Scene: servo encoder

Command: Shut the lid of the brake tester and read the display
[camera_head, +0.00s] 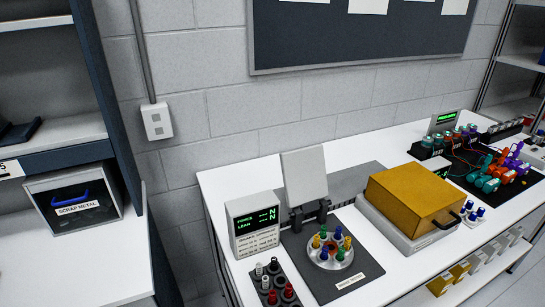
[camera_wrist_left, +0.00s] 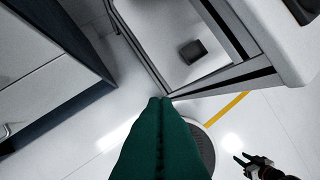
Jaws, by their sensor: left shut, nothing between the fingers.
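The brake tester (camera_head: 372,270) is a dark base plate on the white bench in the head view. Its light grey lid (camera_head: 304,177) stands open, raised nearly upright on a dark hinge at the back. A round pale disc (camera_head: 322,260) with several yellow, blue and green pegs sits on the plate. The display (camera_head: 267,218) stands to its left, with green lines of text ending in what look like two N's. My left gripper (camera_wrist_left: 160,99), green, is shut and empty in the left wrist view, over the floor, away from the tester. A dark pronged part (camera_wrist_left: 246,160) may be my right gripper; its opening is unclear.
A yellow box (camera_head: 414,195) on a grey base stands right of the tester. A rack of red, black and white pieces (camera_head: 275,286) lies in front of the display. A black board with coloured parts (camera_head: 482,165) is farther right. A scrap metal bin (camera_head: 75,195) stands left.

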